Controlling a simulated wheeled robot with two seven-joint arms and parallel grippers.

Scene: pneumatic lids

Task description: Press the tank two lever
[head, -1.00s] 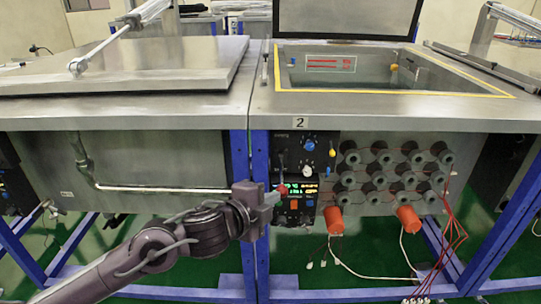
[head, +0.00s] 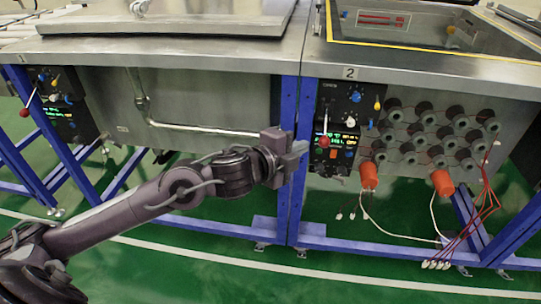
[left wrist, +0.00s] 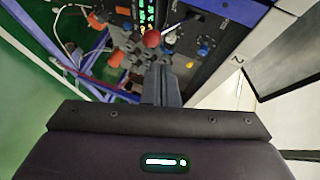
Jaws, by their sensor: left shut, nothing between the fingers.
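The tank two lever (head: 325,120) is a thin pale stem ending in a red ball (head: 323,141). It hangs downward on the dark control panel (head: 350,97) under the label 2. My left gripper (head: 299,150) is shut and empty, just left of the red ball in the head view, with a small visible gap. In the left wrist view the red ball (left wrist: 152,39) shows just beyond the closed fingertips (left wrist: 161,72). I cannot tell the depth between them. My right gripper is in neither view.
Tank two (head: 410,48) has a yellow-edged opening. Tank one's lever ball (head: 24,112) is at far left. Blue frame legs (head: 283,130) stand behind my gripper. Grey knobs (head: 428,117), orange plugs (head: 369,175) and red wires (head: 487,190) lie right of the panel.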

